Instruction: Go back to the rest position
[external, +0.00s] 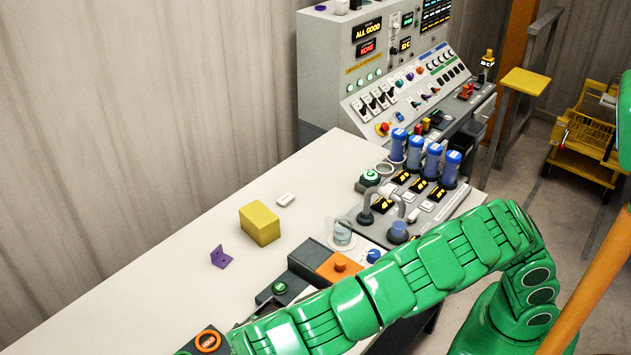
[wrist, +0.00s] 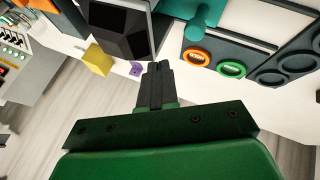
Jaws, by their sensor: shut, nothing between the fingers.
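My gripper (wrist: 158,68) shows in the wrist view as two dark fingers pressed together, with nothing between them. It hangs over the pale floor and the edge of the white table. In the external view my green arm reaches across the front of the table to the lower left; the gripper itself is outside or hidden there. An orange ring (wrist: 197,57) and a green ring (wrist: 231,69) lie ahead and to the right of the fingertips in the wrist view, apart from them.
On the white table (external: 150,270) are a yellow block (external: 260,223), a purple bracket (external: 220,257) and a small white piece (external: 285,200). A glass beaker (external: 342,233) and several blue-capped cylinders (external: 433,160) stand near the grey control console (external: 370,60). The table's back left is clear.

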